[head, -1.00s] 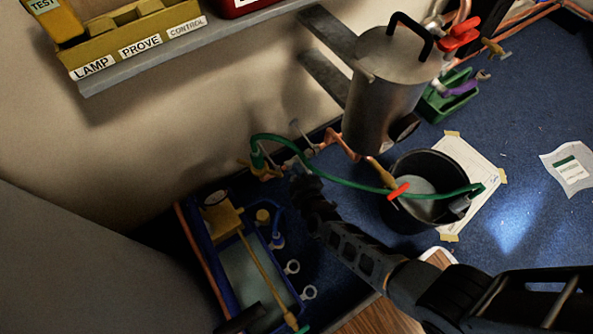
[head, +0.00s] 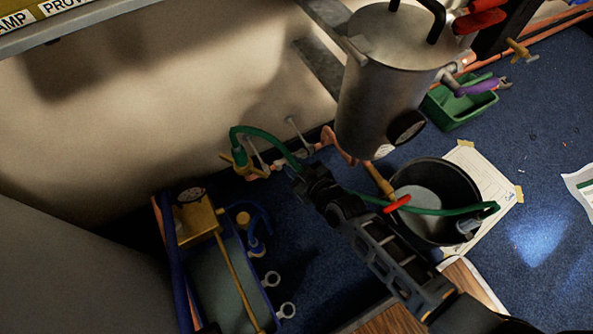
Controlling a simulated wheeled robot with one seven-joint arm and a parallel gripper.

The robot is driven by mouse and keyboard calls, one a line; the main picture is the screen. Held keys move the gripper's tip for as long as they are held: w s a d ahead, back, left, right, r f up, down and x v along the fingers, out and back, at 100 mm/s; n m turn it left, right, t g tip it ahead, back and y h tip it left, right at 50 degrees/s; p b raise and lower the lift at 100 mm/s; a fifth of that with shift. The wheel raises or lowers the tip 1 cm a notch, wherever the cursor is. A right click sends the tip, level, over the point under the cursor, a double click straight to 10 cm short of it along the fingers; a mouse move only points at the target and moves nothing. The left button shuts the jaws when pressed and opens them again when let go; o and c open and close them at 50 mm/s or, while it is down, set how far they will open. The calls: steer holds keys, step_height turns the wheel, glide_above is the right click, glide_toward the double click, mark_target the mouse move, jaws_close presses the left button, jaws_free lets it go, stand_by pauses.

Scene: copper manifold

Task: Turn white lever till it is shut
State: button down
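A copper pipe (head: 338,146) with small valves runs low along the wall. A thin pale lever (head: 294,130) stands up from the pipe, tilted to the left; it looks like the white lever. A second pale lever (head: 256,152) sits further left, partly behind the green hose. My gripper (head: 298,174) is dark and just below and in front of the valves, close to the pipe. Its fingertips are small and dark, so I cannot tell whether they are open or touch anything.
A green hose (head: 262,130) arches from a brass valve (head: 240,162), passes behind my arm and ends in a black bucket (head: 436,238). A steel tank (head: 385,85) stands right of the levers. A blue tray with a brass pump (head: 194,222) lies lower left.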

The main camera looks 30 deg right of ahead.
steer(key=shift+d+f+b, duration=0.1)
steer(key=shift+d+b, duration=0.05)
steer(key=shift+b, duration=0.5)
steer(key=shift+d+m, duration=0.1)
steer(key=shift+m, duration=0.2)
steer(key=c, duration=1)
jaws_free()
steer(key=shift+c, duration=0.2)
steer(key=p+v, duration=0.3)
steer(key=v, duration=0.5)
steer(key=shift+w+d, duration=0.1)
steer(key=shift+c, duration=0.3)
